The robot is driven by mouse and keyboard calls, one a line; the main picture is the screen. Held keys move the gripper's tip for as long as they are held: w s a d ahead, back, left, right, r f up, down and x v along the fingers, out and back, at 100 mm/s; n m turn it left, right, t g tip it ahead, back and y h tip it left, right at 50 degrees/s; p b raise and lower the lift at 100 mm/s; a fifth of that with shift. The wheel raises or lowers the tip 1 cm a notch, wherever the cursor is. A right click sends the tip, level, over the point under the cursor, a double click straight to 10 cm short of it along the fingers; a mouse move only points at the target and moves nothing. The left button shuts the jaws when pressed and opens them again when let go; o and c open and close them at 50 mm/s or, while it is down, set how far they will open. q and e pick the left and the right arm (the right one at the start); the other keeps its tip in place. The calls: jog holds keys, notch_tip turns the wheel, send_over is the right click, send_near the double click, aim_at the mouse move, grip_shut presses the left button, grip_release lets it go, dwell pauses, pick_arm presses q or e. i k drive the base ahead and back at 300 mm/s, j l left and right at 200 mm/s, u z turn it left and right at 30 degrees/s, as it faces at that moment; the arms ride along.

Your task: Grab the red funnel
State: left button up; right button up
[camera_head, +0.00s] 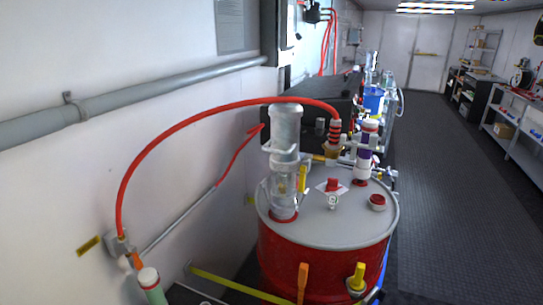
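I cannot clearly make out a red funnel. Two small red parts are on the grey lid (315,212) of a red drum (322,262). One is an upright red piece (333,184) on a white diamond-shaped label or plate near the middle of the lid. The other is a short round piece with a red top (377,201) near the lid's right edge. Either is too small to tell as a funnel. Neither of my grippers is in view, and nothing touches these parts.
A clear cylinder (285,135) and a purple-and-white fitting (366,150) stand on the lid. A red hose (160,145) arches from the wall to the fittings. A grey pipe (180,85) runs along the left wall. The dark floor (450,200) is open at right, beside shelves (515,150).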

aim_at(378, 199)
jog(key=z, duration=2.15)
jog(key=i+l+z, duration=0.3)
jog(key=i, duration=0.15)
jog(key=i+z, duration=0.25)
jog(key=i, duration=0.25)
jog(key=i+u, duration=0.4)
jog(key=i, duration=0.35)
jog(key=i+l+u, duration=0.15)
jog(key=i+u, duration=0.3)
jog(key=i, duration=0.25)
jog(key=i+j+u, duration=0.1)
jog(key=i+u, duration=0.65)
jog(key=i, duration=0.15)
jog(key=i+l+u, duration=0.15)
jog(key=i+u, duration=0.2)
jog(key=i+j+u, duration=0.1)
jog(key=i+u, duration=0.8)
jog(key=i+l+u, duration=0.2)
jog(key=u, duration=2.05)
jog(key=l, duration=0.1)
